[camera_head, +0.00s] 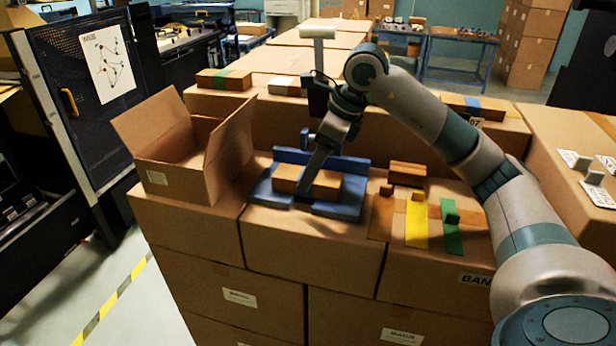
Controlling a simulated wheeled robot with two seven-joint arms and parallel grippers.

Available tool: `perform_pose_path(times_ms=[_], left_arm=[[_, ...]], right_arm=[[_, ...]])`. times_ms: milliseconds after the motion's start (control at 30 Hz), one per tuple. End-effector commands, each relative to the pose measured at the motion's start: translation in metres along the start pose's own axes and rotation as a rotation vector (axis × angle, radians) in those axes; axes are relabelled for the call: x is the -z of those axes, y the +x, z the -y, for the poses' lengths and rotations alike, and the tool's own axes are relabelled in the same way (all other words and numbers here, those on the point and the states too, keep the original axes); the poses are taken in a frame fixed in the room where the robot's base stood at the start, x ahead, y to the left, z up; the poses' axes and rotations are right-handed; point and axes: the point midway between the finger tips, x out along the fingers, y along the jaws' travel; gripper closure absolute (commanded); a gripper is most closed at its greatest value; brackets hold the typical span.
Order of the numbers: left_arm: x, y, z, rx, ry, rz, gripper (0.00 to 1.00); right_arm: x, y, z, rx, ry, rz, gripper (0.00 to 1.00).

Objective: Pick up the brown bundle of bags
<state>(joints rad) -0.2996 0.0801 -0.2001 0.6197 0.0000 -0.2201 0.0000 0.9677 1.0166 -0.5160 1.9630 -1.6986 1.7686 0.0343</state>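A brown block-shaped bundle (326,187) lies in a blue tray (268,197) on top of the stacked cartons, near the middle of the view. It looks like the brown bundle of bags. My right gripper (306,188) comes down from above, and a dark finger crosses in front of the bundle, hiding a strip of it. I cannot tell whether the fingers touch or hold it, because the far finger is not clearly visible. My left gripper is not in view.
An open empty carton (185,155) stands left of the tray. Right of it lie a brown block (407,174), a yellow strip (416,222) and a green strip (451,228). More cartons rise behind the tray. A dark perforated cabinet (85,90) stands at the left.

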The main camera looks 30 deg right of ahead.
Motion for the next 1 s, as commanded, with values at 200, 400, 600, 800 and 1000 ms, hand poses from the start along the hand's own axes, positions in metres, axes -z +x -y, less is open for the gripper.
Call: perform_pose_path(times_ms=[200,400,600,800,1000], left_arm=[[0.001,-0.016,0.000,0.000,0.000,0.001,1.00],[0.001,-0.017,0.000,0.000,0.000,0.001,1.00],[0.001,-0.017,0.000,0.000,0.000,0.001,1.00],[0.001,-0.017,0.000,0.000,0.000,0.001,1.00],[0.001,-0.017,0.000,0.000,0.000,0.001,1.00]], right_arm=[[-0.002,0.021,-0.001,-0.002,0.000,-0.001,0.31],[-0.001,0.028,-0.001,0.000,0.000,0.000,0.31],[-0.001,0.028,-0.001,0.000,0.000,0.000,0.31],[-0.001,0.028,-0.001,0.000,0.000,0.000,0.34],[-0.001,0.028,-0.001,0.000,0.000,0.000,0.79]])
